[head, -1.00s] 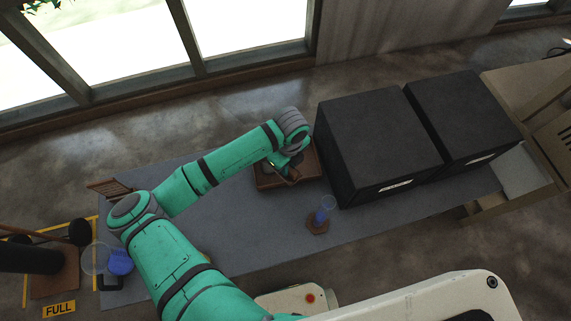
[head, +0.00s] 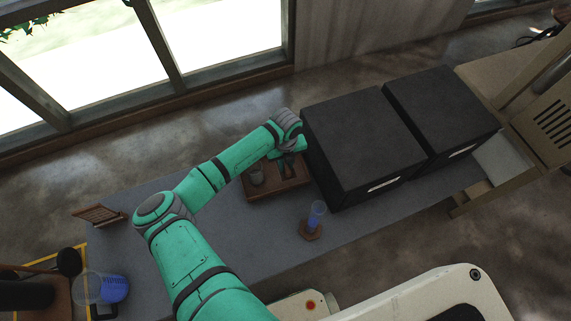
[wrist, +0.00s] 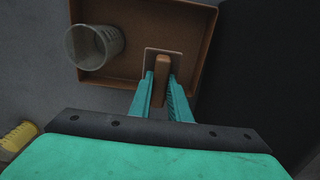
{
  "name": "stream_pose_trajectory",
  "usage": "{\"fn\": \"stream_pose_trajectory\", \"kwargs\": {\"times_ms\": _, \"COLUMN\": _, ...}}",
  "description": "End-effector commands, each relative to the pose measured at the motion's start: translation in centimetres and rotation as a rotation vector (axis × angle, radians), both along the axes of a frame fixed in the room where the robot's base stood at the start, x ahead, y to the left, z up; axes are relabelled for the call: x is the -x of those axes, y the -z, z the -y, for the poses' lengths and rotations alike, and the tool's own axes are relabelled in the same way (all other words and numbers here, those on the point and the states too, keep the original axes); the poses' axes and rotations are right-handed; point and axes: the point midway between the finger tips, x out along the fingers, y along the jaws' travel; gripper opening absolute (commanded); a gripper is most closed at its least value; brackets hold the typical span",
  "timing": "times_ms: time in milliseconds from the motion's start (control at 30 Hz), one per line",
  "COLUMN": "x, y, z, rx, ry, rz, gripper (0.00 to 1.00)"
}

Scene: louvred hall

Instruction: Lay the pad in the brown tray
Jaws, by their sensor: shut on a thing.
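The pad (wrist: 149,57) is a small square plate with a brown block-shaped grip, seen in the wrist view. My gripper (wrist: 162,77) is shut on that grip. It also shows in the head view (head: 288,160), over the right back part of the brown tray. The brown tray (head: 276,192) lies on the grey table against the black boxes, and its rim (wrist: 211,45) frames the pad in the wrist view. The pad appears inside the rim. I cannot tell whether it touches the tray floor. My fingers hide part of the pad.
A grey cup (wrist: 93,46) is in the left part of the tray. Two black boxes (head: 362,135) stand just right of it. A blue-filled cylinder (head: 317,212) stands on a brown base in front. A blue-filled beaker (head: 114,288) and wooden rack (head: 98,215) are at left.

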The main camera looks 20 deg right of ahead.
Motion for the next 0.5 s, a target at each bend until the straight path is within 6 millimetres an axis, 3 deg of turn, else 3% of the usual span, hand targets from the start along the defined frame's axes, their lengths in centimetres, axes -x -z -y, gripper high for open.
{"fn": "stream_pose_trajectory", "kwargs": {"times_ms": 200, "x": -2.3, "y": 3.1, "z": 1.0, "rx": 0.0, "ry": -0.001, "rz": -0.002, "gripper": 0.0}}
{"fn": "stream_pose_trajectory", "kwargs": {"times_ms": 500, "x": -3.3, "y": 4.7, "z": 1.3, "rx": -0.001, "ry": 0.0, "rz": -0.002, "gripper": 0.0}}
